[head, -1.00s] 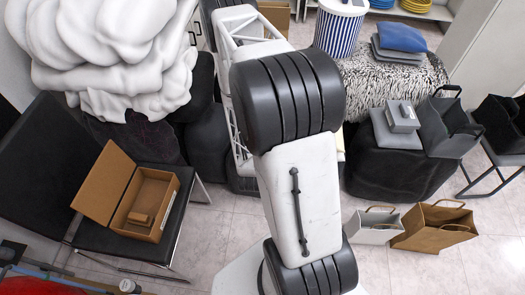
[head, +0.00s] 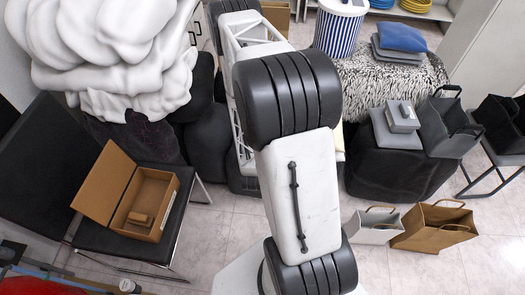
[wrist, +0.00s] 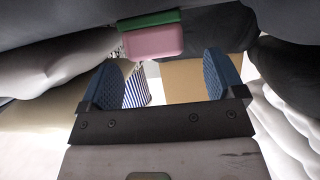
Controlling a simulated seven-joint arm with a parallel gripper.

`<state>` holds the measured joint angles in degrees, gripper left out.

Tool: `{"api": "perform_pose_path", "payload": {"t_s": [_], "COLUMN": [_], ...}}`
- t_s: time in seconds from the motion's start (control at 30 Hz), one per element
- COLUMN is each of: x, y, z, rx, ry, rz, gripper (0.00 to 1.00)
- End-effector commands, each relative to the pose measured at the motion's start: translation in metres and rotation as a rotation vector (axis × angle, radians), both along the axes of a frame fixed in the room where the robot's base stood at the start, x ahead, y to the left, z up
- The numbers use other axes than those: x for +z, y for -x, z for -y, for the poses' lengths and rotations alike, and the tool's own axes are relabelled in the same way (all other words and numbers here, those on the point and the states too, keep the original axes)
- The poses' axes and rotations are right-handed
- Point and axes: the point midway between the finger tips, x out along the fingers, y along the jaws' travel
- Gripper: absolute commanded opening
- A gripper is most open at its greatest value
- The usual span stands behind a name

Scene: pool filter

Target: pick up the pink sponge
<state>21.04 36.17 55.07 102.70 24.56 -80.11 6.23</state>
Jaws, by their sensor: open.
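The pink sponge (wrist: 152,42) shows in the wrist view at the top centre, with a green layer (wrist: 150,20) along its upper edge. It lies beyond the fingertips of my gripper (wrist: 165,75), roughly between them in the picture and apart from both. My gripper is open and empty, its two blue textured fingers spread wide. In the head view I do not see the sponge, and my own arm hides the gripper.
Dark surfaces border the sponge in the wrist view. The head view shows a white cloth heap (head: 110,50), a cardboard box (head: 130,195) on a black chair, a blue-striped bin (head: 338,30), and paper bags (head: 436,228) on the floor.

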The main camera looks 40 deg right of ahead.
Motion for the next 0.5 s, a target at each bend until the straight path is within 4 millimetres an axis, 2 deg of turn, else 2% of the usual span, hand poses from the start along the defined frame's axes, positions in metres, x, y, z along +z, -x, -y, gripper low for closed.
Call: {"api": "perform_pose_path", "payload": {"t_s": [0.5], "x": [-0.0033], "y": [-0.0049], "z": [0.0068], "rx": [-0.001], "ry": [0.000], "rz": [0.001], "gripper": [0.88]}}
